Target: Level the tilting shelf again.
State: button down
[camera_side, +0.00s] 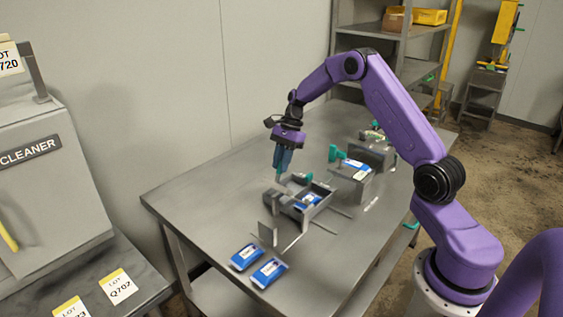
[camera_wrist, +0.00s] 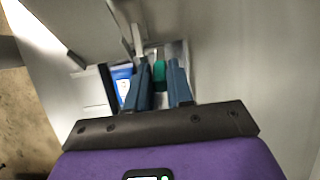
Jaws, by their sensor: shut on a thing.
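The shelf unit (camera_side: 318,212) is a grey open-topped metal box on the table, with a blue-and-white pouch (camera_side: 308,201) inside. The pouch also shows in the wrist view (camera_wrist: 122,82), left of my fingers. My gripper (camera_side: 281,172) points down at the box's far left end. In the wrist view its blue fingers (camera_wrist: 160,84) are shut on a green handle (camera_wrist: 159,72) between them. The fingers hide part of the handle and what it joins. I cannot tell the shelf's exact tilt.
Two blue pouches (camera_side: 257,264) lie flat near the table's front edge. A second grey box (camera_side: 352,178) with a green handle and a pouch stands to the right, with another behind it. The left part of the table (camera_side: 200,205) is clear. A grey cleaner cabinet (camera_side: 45,190) stands at left.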

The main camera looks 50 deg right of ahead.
jog(key=shift+a, duration=0.1)
jog(key=shift+a+r+h, duration=0.25)
jog(key=shift+a+h, duration=0.35)
jog(key=shift+h, duration=0.2)
jog(key=shift+a+r+h, duration=0.1)
jog(key=shift+a+h, duration=0.9)
jog(key=shift+h, duration=0.1)
jog(key=shift+a+f+h, duration=0.25)
jog(key=shift+a+h, duration=0.7)
jog(key=shift+h, duration=0.35)
jog(key=shift+a+f+h, duration=0.2)
jog(key=shift+a+h, duration=0.75)
jog(key=shift+h, duration=0.35)
jog(key=c, duration=1.1)
grip_release()
